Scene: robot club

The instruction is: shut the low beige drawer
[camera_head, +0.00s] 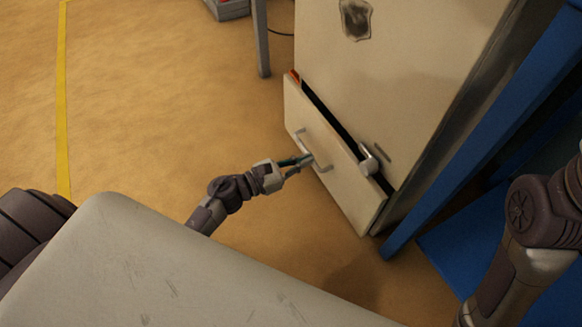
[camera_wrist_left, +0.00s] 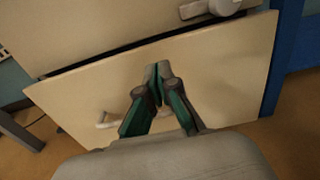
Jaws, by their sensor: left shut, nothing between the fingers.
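The low beige drawer (camera_head: 343,186) sits at the bottom of a beige cabinet (camera_head: 405,65) and stands partly open, with a dark gap along its top edge. Its front panel (camera_wrist_left: 225,75) fills much of the left wrist view. A pale bar handle (camera_head: 313,150) is on the drawer front, and part of it shows in the left wrist view (camera_wrist_left: 104,121). My left gripper (camera_head: 307,158) is shut and empty, its fingertips at the drawer front by the handle. I cannot tell whether they touch. My right arm shows at the right edge; its gripper is out of view.
A lever-type handle (camera_head: 369,160) sits on the cabinet just above the drawer. A blue frame (camera_head: 480,130) stands close on the cabinet's right. A grey post (camera_head: 261,40) stands behind on the left. The floor (camera_head: 160,110) left of the drawer is clear.

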